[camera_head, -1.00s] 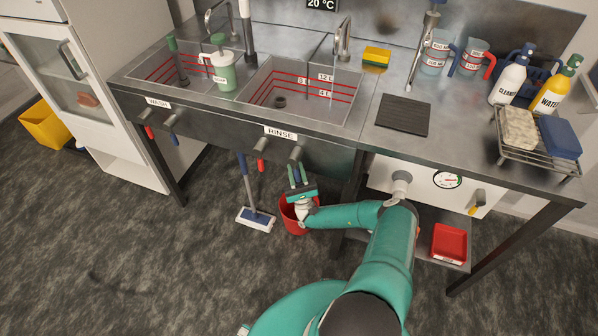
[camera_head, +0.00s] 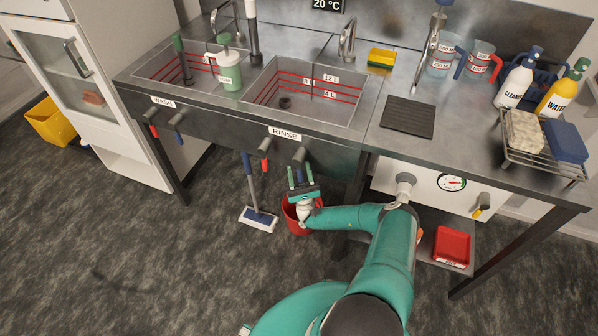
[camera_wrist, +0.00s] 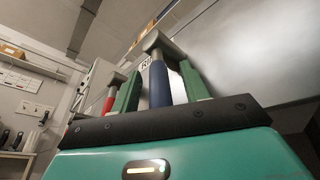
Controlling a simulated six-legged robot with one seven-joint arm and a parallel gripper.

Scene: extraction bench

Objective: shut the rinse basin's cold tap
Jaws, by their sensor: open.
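The rinse basin (camera_head: 345,82) is the right-hand sink, with a RINSE label on its front. Below the label hang a red-handled tap (camera_head: 264,160) and, to its right, the blue-handled cold tap (camera_head: 299,173). My gripper (camera_head: 301,177) is open below the counter front, its green fingers either side of the blue handle. Contact with the blue handle cannot be told.
The wash basin (camera_head: 150,66) has its own red tap (camera_head: 152,128) and blue tap (camera_head: 179,136) farther left. A red bucket (camera_head: 291,219) stands under my gripper, and a mop (camera_head: 258,219) beside it. A red tray (camera_head: 452,246) lies on the lower shelf.

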